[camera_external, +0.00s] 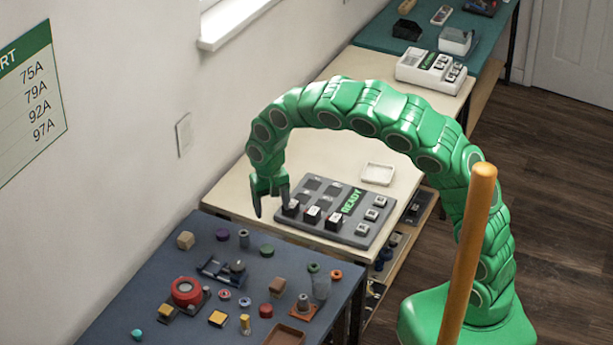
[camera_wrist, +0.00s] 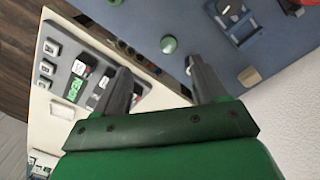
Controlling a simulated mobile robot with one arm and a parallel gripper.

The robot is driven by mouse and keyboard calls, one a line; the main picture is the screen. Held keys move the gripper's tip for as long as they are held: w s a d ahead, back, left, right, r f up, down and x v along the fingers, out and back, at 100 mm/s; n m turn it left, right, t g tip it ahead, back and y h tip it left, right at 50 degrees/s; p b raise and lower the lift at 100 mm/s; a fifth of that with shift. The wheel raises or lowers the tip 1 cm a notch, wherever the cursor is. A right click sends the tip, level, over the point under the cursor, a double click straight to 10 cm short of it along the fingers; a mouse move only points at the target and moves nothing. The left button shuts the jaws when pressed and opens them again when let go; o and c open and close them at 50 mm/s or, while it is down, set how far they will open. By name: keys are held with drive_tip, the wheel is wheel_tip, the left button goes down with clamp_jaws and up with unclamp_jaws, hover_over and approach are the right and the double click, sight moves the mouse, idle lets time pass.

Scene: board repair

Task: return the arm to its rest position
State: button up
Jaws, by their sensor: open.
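My green arm (camera_external: 385,108) arches up from its base at the lower right and bends down on the left. My gripper (camera_external: 271,198) points down at the left edge of the grey board (camera_external: 345,233), close to its modules. In the wrist view my gripper (camera_wrist: 160,85) shows two fingers spread apart with nothing between them. The grey board also shows in the wrist view (camera_wrist: 75,62), beside the left finger. It carries several dark modules, white-topped keys and a lit green READY display (camera_external: 352,200). I cannot tell whether a fingertip touches the board.
A blue-grey table (camera_external: 120,310) with many small parts stands in front, a red round part (camera_external: 186,291) among them. A white tray (camera_external: 378,173) lies behind the board. A white device (camera_external: 430,72) stands further back. The wall is close on the left. An orange post (camera_external: 468,255) stands before my arm.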

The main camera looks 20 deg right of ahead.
drive_tip(key=s+d+r+m, duration=0.1)
drive_tip(key=s+d+r, duration=0.15)
drive_tip(key=d, duration=0.55)
drive_tip(key=s+d+r+g, duration=0.1)
drive_tip(key=d+r, duration=0.3)
drive_tip(key=d, duration=0.5)
drive_tip(key=s+d+r+m, duration=0.1)
drive_tip(key=d+r, duration=0.3)
drive_tip(key=d, duration=0.4)
drive_tip(key=s+d+r, duration=0.1)
drive_tip(key=s+d, duration=0.7)
drive_tip(key=s, duration=0.3)
drive_tip(key=s+d+r+n, duration=0.1)
drive_tip(key=s+d, duration=0.7)
drive_tip(key=s, duration=0.4)
drive_tip(key=shift+s+d+r+g, duration=0.25)
drive_tip(key=shift+r+g, duration=0.1)
drive_tip(key=shift+g, duration=0.05)
